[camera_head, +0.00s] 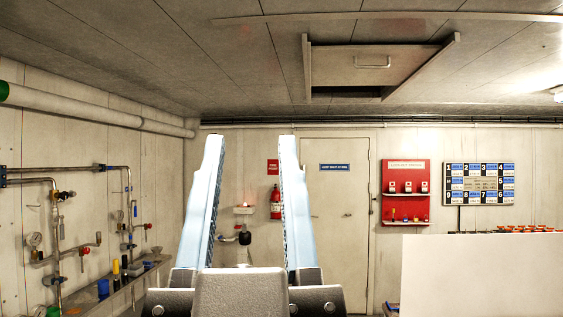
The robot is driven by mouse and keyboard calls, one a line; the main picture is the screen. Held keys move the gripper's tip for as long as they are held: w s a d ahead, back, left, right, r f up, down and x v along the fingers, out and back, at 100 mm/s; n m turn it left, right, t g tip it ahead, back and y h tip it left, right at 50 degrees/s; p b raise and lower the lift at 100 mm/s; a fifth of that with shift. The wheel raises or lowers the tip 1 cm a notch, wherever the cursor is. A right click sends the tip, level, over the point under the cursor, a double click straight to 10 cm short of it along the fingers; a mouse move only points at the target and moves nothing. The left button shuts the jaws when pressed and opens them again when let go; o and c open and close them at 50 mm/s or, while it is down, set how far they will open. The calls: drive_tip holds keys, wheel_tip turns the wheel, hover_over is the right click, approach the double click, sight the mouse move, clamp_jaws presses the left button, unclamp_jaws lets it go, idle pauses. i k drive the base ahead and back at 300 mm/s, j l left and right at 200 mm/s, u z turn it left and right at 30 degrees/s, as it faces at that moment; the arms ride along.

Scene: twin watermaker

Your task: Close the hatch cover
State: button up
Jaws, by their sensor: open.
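The hatch cover (369,65) is a grey panel with a small handle (372,65) in the ceiling at the upper right. It sits within a raised frame (308,70), and a dark gap (347,92) shows along the cover's lower edge in the picture. My gripper (250,145) points up in the lower middle, with its two pale blue fingers apart and nothing between them. Its fingertips are left of the hatch and below it in the picture, clear of the handle.
Pipes and gauges (60,230) line the left wall. A closed door (336,230), a fire extinguisher (276,203), a red shelf (406,192) and a numbered board (479,184) are at the back wall. A white panel (482,275) stands at the lower right. The space below the hatch looks open.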

sight(345, 65)
drive_tip(key=i, duration=1.6)
drive_tip(key=j+u, duration=0.05)
drive_tip(key=j, duration=0.1)
